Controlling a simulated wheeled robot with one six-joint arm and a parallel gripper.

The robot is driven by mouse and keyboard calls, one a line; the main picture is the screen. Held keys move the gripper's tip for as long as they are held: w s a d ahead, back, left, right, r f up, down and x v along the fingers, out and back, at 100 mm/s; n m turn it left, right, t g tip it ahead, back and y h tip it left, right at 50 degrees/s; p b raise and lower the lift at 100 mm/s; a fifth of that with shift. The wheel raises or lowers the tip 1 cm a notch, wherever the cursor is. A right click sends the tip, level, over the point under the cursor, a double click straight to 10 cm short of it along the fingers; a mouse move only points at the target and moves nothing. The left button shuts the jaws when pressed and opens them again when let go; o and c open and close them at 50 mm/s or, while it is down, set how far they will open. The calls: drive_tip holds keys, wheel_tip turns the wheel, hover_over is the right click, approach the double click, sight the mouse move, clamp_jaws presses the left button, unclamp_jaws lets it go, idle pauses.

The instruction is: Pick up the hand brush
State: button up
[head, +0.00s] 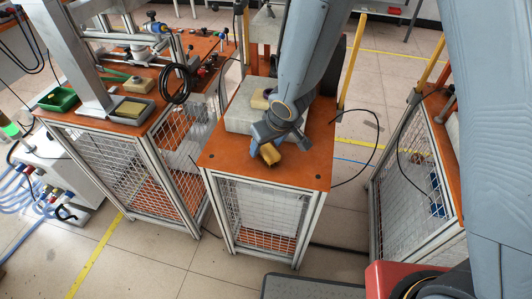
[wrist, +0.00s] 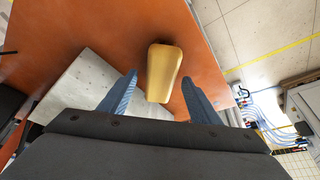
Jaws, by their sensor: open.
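A tan, wooden-looking piece, which I take to be the hand brush (head: 269,155), is at the orange tabletop of the middle bench, just below my gripper (head: 274,143). In the wrist view the hand brush (wrist: 164,72) is a tapered tan body, wider at the far end. My gripper (wrist: 159,77) is open, with one blue finger on each side of it. A gap shows between each finger and the brush. Any bristles are hidden, and I cannot tell how high the fingers are above the table.
A grey block (head: 240,116) with a small tan block (head: 262,99) on it stands behind my gripper; the grey block also shows in the wrist view (wrist: 85,95). The front of the orange tabletop (head: 225,160) is clear. A yellow post (head: 352,60) rises at its back right.

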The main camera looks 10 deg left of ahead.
sight(266, 146)
drive_tip(key=shift+x, duration=0.75)
drive_tip(key=shift+f+b, duration=0.25)
drive_tip(key=shift+b, duration=0.05)
drive_tip(key=c, duration=1.3)
drive_tip(key=shift+o, duration=0.2)
drive_tip(key=shift+r, duration=0.2)
wheel_tip(266, 146, up, 8)
drive_tip(key=p, duration=0.7)
drive_tip(key=shift+r+p, duration=0.55)
drive_tip(key=shift+r, duration=0.5)
